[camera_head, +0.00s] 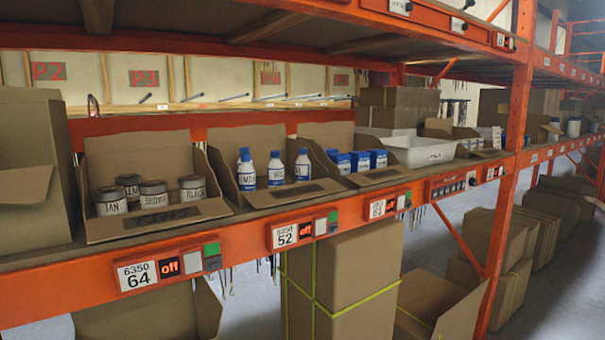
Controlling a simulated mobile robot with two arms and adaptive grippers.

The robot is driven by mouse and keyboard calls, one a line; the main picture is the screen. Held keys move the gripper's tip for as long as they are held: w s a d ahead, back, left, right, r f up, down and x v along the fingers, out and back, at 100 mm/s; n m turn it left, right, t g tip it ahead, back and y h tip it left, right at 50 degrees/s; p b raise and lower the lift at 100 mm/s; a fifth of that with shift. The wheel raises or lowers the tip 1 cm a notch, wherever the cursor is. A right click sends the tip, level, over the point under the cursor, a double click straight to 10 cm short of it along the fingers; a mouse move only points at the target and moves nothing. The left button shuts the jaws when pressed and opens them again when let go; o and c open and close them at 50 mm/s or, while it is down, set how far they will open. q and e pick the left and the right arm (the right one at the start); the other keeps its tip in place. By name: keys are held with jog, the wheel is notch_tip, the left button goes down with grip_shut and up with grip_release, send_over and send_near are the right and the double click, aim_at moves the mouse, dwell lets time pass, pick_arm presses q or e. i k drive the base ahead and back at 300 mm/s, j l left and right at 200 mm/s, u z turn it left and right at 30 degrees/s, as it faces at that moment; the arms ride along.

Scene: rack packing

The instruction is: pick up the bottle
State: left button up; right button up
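Several white bottles with blue caps stand upright in an open cardboard bin on the orange rack shelf, above the label 52. The left bottle (246,171), the middle bottle (276,169) and the right bottle (302,165) show at the front, with part of another blue cap behind the left one. Dark lettering marks their fronts. The bin (238,140) has a low front lip and a raised back. Neither of my grippers is in view.
Left of the bottles, a bin holds several lidded jars (154,194). An orange shelf beam (90,287) runs along the front; an orange upright (510,150) stands at right.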

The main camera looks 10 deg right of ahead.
aim_at(302, 165)
jog(key=i+j+z, duration=0.15)
jog(key=j+z, duration=0.1)
jog(key=j, duration=0.3)
jog(key=i+l+u, duration=0.35)
jog(key=i+l, duration=0.15)
jog(key=i+l+u, duration=0.1)
jog(key=i+u, duration=0.3)
jog(key=i, duration=0.3)
